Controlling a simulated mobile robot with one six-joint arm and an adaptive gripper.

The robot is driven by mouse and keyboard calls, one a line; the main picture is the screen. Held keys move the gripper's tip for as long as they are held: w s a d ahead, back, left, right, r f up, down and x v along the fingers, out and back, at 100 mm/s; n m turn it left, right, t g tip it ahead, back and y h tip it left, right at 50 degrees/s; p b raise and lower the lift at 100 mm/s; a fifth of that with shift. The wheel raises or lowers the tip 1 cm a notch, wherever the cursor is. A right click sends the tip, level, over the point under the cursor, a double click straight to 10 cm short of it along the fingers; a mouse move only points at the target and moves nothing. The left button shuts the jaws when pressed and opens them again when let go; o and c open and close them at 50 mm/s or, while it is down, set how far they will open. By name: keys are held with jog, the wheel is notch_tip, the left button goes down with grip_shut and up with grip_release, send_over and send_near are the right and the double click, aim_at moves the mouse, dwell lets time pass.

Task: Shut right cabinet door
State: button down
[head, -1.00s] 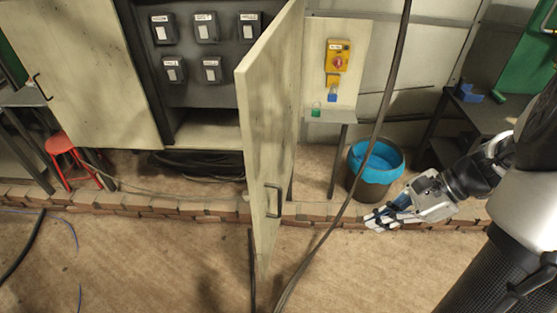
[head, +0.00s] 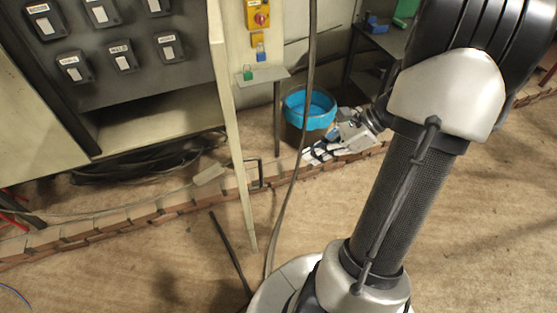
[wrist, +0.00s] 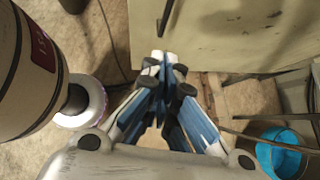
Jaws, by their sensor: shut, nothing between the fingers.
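The right cabinet door (head: 233,130) stands open and shows almost edge-on in the head view. Its dark handle (head: 256,173) sticks out to the right, low on the door. My gripper (head: 308,157) is to the right of the door and handle, in front of the blue-lined bin. In the wrist view a pale panel, seemingly the door (wrist: 230,40), lies ahead of the fingertips. A dark bar, likely the handle (wrist: 165,18), shows just beyond them. The fingers (wrist: 163,65) are together and empty. I cannot tell whether they touch the panel.
A bin with a blue liner (head: 308,108) stands behind my gripper. A dark cable (head: 290,205) hangs between door and gripper. A low brick edging (head: 170,208) runs below the cabinet. The cabinet holds several switch boxes (head: 122,56). Open floor (head: 480,210) lies at right.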

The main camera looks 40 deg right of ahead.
jog(key=w+a+r+b+x, duration=0.1)
jog(key=b+x, duration=0.1)
jog(key=x, duration=0.9)
jog(key=shift+a+b, duration=0.3)
jog(key=shift+b, duration=0.1)
jog(key=shift+w+a+r, duration=0.1)
jog(key=shift+r, duration=0.05)
